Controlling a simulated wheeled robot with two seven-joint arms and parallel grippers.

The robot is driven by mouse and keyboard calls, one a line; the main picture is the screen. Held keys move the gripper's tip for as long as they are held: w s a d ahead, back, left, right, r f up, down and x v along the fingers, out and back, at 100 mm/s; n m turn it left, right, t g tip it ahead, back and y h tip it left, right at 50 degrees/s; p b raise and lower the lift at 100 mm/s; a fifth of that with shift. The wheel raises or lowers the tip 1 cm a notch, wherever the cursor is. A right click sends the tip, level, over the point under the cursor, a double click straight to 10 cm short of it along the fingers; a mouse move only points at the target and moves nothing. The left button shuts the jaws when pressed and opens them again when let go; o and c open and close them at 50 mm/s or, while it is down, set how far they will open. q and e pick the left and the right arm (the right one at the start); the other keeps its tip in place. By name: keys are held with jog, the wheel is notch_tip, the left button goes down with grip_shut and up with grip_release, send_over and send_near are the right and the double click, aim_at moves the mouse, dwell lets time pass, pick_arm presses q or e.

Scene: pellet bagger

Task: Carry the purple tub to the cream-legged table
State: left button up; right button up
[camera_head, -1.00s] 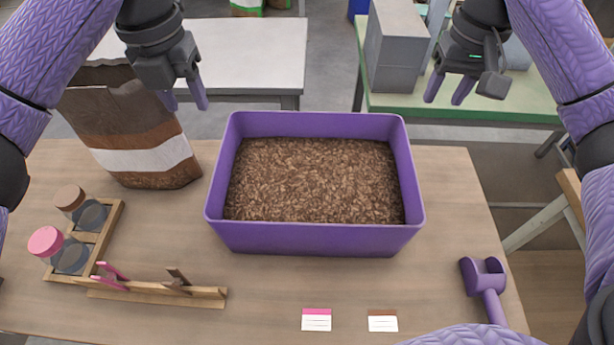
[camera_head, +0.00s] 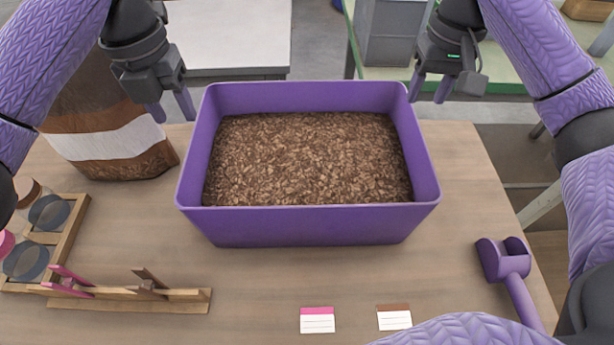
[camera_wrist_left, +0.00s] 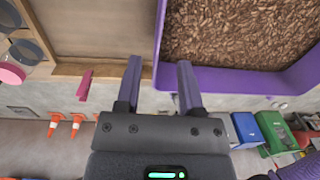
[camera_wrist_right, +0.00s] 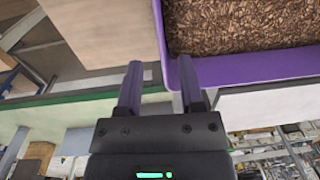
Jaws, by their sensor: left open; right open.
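The purple tub (camera_head: 320,226), full of brown chips, stands upright on the wooden table in the head view. My left gripper (camera_head: 172,110) is open and empty by the tub's far left corner. My right gripper (camera_head: 429,92) is open and empty by its far right corner. In the left wrist view the tub's side wall (camera_wrist_left: 159,40) lines up between the fingertips. In the right wrist view the tub wall (camera_wrist_right: 174,72) lies close to the right-hand finger. I cannot tell whether either gripper touches it. A cream leg (camera_head: 541,205) shows at the right, its table mostly hidden by my arm.
A brown-and-white bag (camera_head: 110,135) stands left of the tub. A wooden rack (camera_head: 150,294), two label cards (camera_head: 317,320) and a purple scoop (camera_head: 505,262) lie in front. A white-topped table (camera_head: 230,40) and a green table with grey boxes stand behind.

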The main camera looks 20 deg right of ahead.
aim_at(190, 142)
pick_arm(q)
jog(key=f, duration=0.9)
jog(key=shift+d+f, duration=0.25)
pick_arm(e)
jog(key=f, duration=0.9)
jog(key=shift+a+f, duration=0.2)
pick_arm(q)
grip_shut()
pick_arm(e)
grip_shut()
pick_arm(q)
jog(key=shift+r, duration=0.1)
pick_arm(e)
jog(key=shift+w+r, duration=0.1)
